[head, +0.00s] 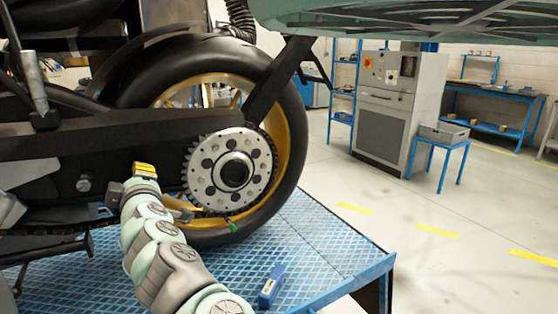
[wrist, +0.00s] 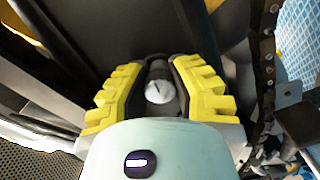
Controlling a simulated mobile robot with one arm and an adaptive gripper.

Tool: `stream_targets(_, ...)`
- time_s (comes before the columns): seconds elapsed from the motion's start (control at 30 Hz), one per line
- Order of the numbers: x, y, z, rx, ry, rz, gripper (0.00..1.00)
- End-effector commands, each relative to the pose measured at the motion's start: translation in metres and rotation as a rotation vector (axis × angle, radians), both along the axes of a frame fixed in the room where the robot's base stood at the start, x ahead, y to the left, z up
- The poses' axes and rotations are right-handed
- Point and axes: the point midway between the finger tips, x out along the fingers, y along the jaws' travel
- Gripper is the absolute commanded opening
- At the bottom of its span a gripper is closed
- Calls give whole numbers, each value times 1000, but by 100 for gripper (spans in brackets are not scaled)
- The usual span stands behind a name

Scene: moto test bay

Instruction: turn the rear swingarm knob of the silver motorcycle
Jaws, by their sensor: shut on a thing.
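My gripper (wrist: 160,92) has yellow ridged fingers and is shut on a small knob (wrist: 159,91) with a pale round end and a dark shaft, seen between the fingers in the wrist view. In the head view my gripper (head: 143,169) reaches up to the swingarm (head: 110,135), left of the rear sprocket. There the knob is hidden by the gripper. The motorcycle's rear wheel (head: 287,130) has a black tyre and a gold rim. The knob's turn angle cannot be told.
The toothed sprocket (head: 203,180) is close to the right of my gripper. The chain (wrist: 262,70) runs along the right in the wrist view. The motorcycle stands on a blue platform (head: 320,235), with a small blue box (head: 272,286) near its front edge. Open floor (head: 450,260) lies to the right.

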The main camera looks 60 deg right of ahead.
Motion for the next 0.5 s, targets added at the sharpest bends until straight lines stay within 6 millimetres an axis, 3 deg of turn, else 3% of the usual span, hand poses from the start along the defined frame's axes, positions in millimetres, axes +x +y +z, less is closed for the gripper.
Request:
stream_targets(0.03, 1, 1, 1, -1, -2, 3, 24)
stream_targets(0.33, 0, 1, 0, 1, -1, 2, 55)
stream_targets(0.5, 0, 0, 0, 1, -1, 1, 57)
